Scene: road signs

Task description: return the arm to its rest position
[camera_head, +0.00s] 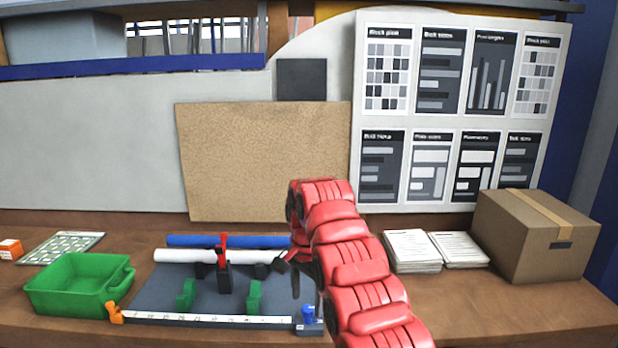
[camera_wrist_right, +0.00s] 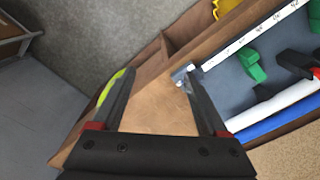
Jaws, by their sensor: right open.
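My right arm, with ribbed red covers, comes in from the lower right of the head view and reaches up and over the table. Its gripper (camera_head: 288,272) is at the right end of the grey mat (camera_head: 170,297), partly hidden by the arm. In the right wrist view the two dark fingers (camera_wrist_right: 157,75) stand wide apart with nothing between them. Brown table surface shows between and beyond the fingers. My left gripper is not in view.
A blue roll (camera_head: 210,241), a white roll (camera_head: 180,256), green blocks (camera_head: 186,293) and a ruler strip (camera_head: 210,319) lie around the mat. A green bin (camera_head: 65,300) stands left. Paper stacks (camera_head: 412,266) and a cardboard box (camera_head: 550,250) stand right. The front right table is clear.

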